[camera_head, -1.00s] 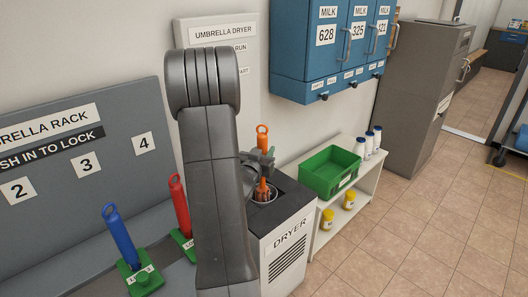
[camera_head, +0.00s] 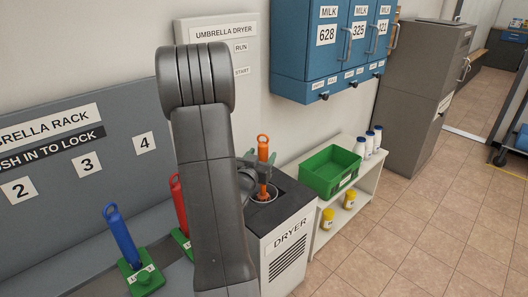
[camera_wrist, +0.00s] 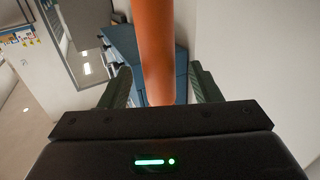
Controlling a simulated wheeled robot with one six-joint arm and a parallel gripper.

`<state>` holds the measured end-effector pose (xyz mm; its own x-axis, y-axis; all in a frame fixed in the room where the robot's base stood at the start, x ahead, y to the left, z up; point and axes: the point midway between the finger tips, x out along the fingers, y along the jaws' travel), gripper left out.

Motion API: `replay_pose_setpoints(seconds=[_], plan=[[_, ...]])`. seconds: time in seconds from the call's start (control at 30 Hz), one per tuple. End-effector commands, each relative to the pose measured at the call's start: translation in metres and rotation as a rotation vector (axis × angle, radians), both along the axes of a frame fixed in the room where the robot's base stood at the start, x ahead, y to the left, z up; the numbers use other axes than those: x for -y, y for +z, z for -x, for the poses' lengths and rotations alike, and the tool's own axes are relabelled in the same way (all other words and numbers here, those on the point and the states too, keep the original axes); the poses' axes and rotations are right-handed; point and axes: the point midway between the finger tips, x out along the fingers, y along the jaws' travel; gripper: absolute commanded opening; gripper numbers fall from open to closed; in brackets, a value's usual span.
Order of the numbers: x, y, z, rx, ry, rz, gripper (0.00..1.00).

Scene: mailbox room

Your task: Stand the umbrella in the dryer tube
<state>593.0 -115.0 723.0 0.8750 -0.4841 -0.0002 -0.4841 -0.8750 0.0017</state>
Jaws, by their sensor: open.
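The orange umbrella (camera_head: 263,146) stands upright in the round dryer tube (camera_head: 275,194) in the top of the dryer (camera_head: 290,240). Its looped handle is at the top, and its lower end is hidden inside the tube. My gripper (camera_head: 259,163) is at the umbrella's shaft, partly hidden behind my arm. In the wrist view the umbrella (camera_wrist: 156,50) rises between the two dark fingers of my gripper (camera_wrist: 163,88). The fingers are apart, with a gap on each side of the shaft.
The umbrella rack (camera_head: 60,150) at left holds a blue umbrella (camera_head: 122,238) and a red one (camera_head: 179,205). A green bin (camera_head: 330,172) sits on a white shelf (camera_head: 372,170) right of the dryer. Blue milk lockers (camera_head: 300,50) hang above. Tiled floor is clear at right.

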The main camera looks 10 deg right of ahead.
Motion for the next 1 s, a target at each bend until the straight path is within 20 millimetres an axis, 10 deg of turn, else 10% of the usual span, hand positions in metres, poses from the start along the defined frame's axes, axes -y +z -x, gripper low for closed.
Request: replay_pose_setpoints(seconds=[0.4,1.0], plan=[[-0.044,0.001,0.077,0.0,0.004,0.0,0.57],[-0.051,0.0,0.091,0.001,0.0,0.0,0.57]])
